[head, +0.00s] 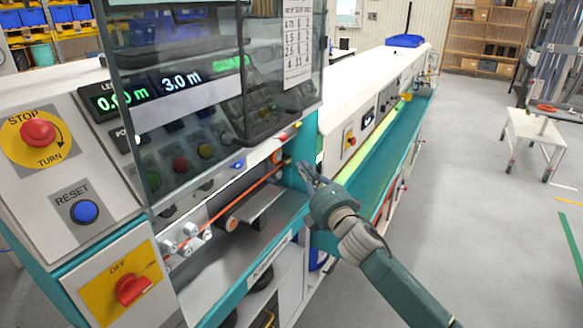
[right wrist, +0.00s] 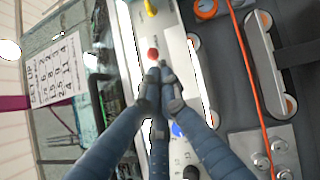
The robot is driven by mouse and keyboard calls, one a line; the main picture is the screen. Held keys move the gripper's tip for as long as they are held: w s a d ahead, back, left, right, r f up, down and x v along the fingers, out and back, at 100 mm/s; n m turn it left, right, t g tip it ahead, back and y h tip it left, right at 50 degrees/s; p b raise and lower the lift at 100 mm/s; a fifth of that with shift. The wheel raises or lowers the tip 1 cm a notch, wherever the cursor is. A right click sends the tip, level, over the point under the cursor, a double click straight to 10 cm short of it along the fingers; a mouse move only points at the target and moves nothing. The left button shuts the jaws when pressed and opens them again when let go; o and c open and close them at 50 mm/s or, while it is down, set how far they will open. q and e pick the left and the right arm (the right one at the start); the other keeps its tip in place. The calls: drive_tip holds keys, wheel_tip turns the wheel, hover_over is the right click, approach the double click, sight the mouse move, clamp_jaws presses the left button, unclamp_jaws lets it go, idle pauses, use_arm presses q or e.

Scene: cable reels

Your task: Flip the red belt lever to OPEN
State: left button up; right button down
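The red lever knob (head: 283,136) sits on the pale strip along the machine's front, below the clear guard. It also shows in the right wrist view (right wrist: 153,54), just beyond my fingertips, with a small gap visible in the picture. My right gripper (head: 302,166) is in front of the strip, to the lower right of the knob in the head view. Any OPEN marking is too small to read. My left gripper is out of view.
A yellow knob (right wrist: 150,7) and a blue knob (right wrist: 177,130) flank the red one on the strip. The clear guard (head: 225,90) hangs above. An orange cable (head: 240,198) runs through rollers below. Open grey floor (head: 480,230) lies to the right.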

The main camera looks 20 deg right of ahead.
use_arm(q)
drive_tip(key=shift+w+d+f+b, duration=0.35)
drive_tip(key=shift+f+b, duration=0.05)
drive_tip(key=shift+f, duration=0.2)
use_arm(e)
drive_tip(key=s, duration=0.1)
drive_tip(key=s+d, duration=0.1)
drive_tip(key=s, duration=0.2)
drive_tip(key=shift+d, duration=0.3)
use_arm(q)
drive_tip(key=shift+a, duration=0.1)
use_arm(e)
drive_tip(key=shift+s, duration=0.1)
